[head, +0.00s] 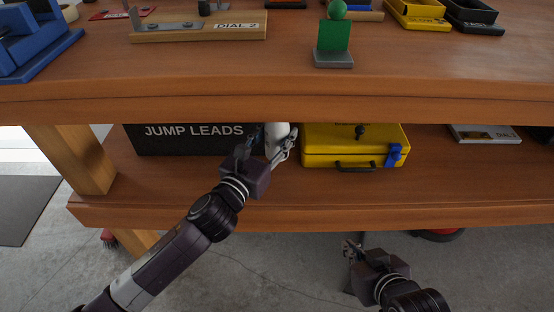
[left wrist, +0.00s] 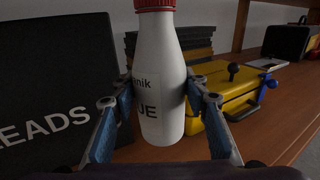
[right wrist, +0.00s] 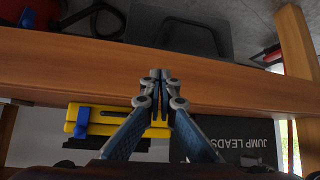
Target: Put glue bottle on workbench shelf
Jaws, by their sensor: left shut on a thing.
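The glue bottle (left wrist: 158,80) is white with a red cap and a label partly reading "UE". It is upright between the fingers of my left gripper (left wrist: 160,100), which is shut on it. In the head view the bottle (head: 277,140) is over the lower workbench shelf (head: 250,195), between the black jump leads case and the yellow case. I cannot tell whether its base touches the shelf. My right gripper (head: 352,250) is below and in front of the shelf edge. In the right wrist view its fingertips (right wrist: 158,75) are together and empty.
The black jump leads case (head: 190,138) stands left of the bottle, and the yellow case (head: 350,160) stands to its right. The worktop (head: 200,75) overhangs the shelf. The shelf front is clear, and more items lie at the far right (head: 485,134).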

